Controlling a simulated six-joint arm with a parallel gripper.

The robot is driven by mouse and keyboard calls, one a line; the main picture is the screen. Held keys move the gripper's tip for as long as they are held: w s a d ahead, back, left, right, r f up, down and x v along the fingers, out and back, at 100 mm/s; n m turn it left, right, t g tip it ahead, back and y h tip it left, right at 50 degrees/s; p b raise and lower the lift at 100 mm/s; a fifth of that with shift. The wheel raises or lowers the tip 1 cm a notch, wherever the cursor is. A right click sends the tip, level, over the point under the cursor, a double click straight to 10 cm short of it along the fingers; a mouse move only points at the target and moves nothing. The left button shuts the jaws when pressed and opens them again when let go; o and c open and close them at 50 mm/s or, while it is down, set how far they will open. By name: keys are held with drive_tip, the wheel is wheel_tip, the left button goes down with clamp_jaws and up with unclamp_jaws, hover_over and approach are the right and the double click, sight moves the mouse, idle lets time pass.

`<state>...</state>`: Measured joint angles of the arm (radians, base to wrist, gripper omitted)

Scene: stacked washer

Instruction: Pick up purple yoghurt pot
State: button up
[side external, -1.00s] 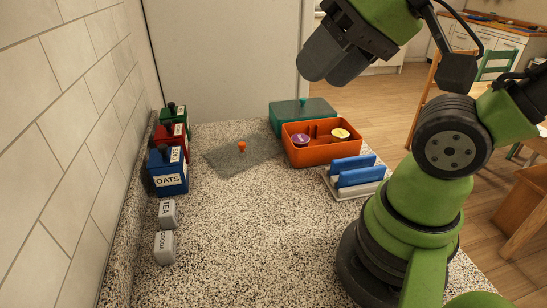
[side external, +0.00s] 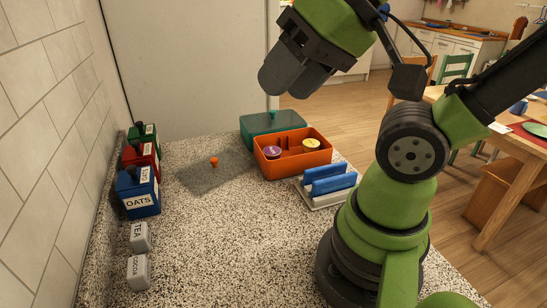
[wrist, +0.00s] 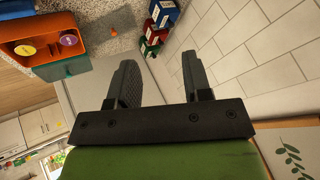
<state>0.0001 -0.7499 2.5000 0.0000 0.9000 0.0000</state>
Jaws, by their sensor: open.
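The purple yoghurt pot (side external: 272,152) stands in the left part of the orange box (side external: 296,166), its purple lid facing up. The pot also shows in the wrist view (wrist: 68,39), at the upper left inside the orange box. My gripper (side external: 285,90) hangs high above the counter near the box, well apart from the pot. In the wrist view my gripper (wrist: 158,68) has its two fingers spread with nothing between them. The pot's lower part is hidden by the box wall.
A yellow-lidded pot (side external: 311,146) shares the box. A teal box (side external: 262,124) stands behind it, and a rack with blue pieces (side external: 330,184) in front. A grey see-through panel with an orange knob (side external: 213,162) lies left. Canisters (side external: 138,196) line the wall.

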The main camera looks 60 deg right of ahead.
drive_tip(key=o, duration=0.7)
drive_tip(key=shift+c, duration=0.2)
drive_tip(key=w+d+m+g+h, duration=0.25)
drive_tip(key=w+d+m, duration=0.25)
drive_tip(key=w+m, duration=0.25)
drive_tip(key=m+g+h, duration=0.3)
drive_tip(key=m+g, duration=0.5)
drive_tip(key=m, duration=0.7)
approach(272, 150)
drive_tip(key=shift+m, duration=0.25)
drive_tip(key=x, duration=0.4)
drive_tip(key=shift+s+f, duration=0.3)
drive_tip(key=shift+s, duration=0.05)
drive_tip(key=shift+w+x, duration=0.1)
drive_tip(key=shift+x, duration=1.3)
drive_tip(key=shift+w+x, duration=0.15)
drive_tip(key=shift+x, duration=1.2)
